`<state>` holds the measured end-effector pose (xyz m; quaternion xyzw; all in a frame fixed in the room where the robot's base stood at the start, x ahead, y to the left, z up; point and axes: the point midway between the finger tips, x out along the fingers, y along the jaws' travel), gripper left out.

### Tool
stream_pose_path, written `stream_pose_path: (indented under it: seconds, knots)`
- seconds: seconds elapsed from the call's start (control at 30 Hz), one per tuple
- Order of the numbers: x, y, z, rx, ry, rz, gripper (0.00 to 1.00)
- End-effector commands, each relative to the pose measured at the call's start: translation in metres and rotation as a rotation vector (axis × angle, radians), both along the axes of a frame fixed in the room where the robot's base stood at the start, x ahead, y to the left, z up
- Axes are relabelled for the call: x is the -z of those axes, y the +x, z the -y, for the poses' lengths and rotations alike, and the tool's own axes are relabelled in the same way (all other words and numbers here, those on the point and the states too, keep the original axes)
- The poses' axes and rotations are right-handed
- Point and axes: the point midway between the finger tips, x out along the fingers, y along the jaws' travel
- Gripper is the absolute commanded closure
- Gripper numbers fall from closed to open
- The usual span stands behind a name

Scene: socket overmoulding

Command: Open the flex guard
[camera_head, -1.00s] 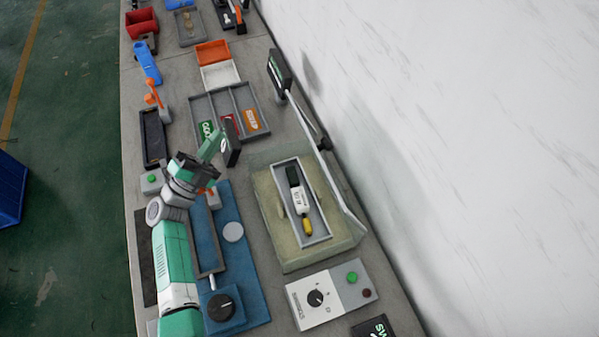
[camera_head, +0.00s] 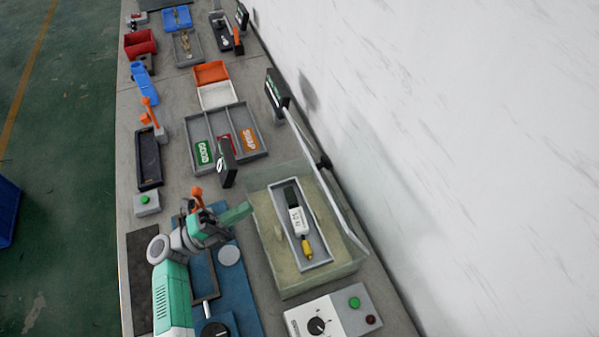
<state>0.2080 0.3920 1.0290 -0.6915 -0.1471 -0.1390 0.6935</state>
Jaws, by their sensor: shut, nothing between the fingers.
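What appears to be the flex guard is a clear panel with a pale bar (camera_head: 325,180) along its edge. It stands raised along the right side of a sand-coloured box (camera_head: 300,282) with clear walls; its exact angle is hard to tell. Inside the box, a grey tray (camera_head: 322,257) holds a white and black piece (camera_head: 299,219) with a yellow end, in plain view from above. My gripper (camera_head: 246,211) is shut and empty. Its green fingers point right, at the box's left edge; I cannot tell whether they touch it.
A control panel (camera_head: 320,325) with a knob and green and red buttons stands in front of the box. A blue plate (camera_head: 235,280) lies left of it. A small black display (camera_head: 226,163) and a divided grey tray (camera_head: 255,145) stand behind. The wall rises at right.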

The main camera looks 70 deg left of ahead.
Motion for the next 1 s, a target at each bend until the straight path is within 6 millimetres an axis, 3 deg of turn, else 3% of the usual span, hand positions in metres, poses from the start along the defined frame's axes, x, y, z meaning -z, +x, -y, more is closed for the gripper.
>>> stream_pose_path:
  seconds: [0.6,0.8,1.0]
  knots:
    - [-0.053,0.119,-0.001,0.002,0.001,0.001,1.0]
    - [-0.059,0.136,-0.002,0.0,-0.001,0.001,1.0]
    - [-0.06,0.139,-0.002,0.0,-0.001,0.001,1.0]
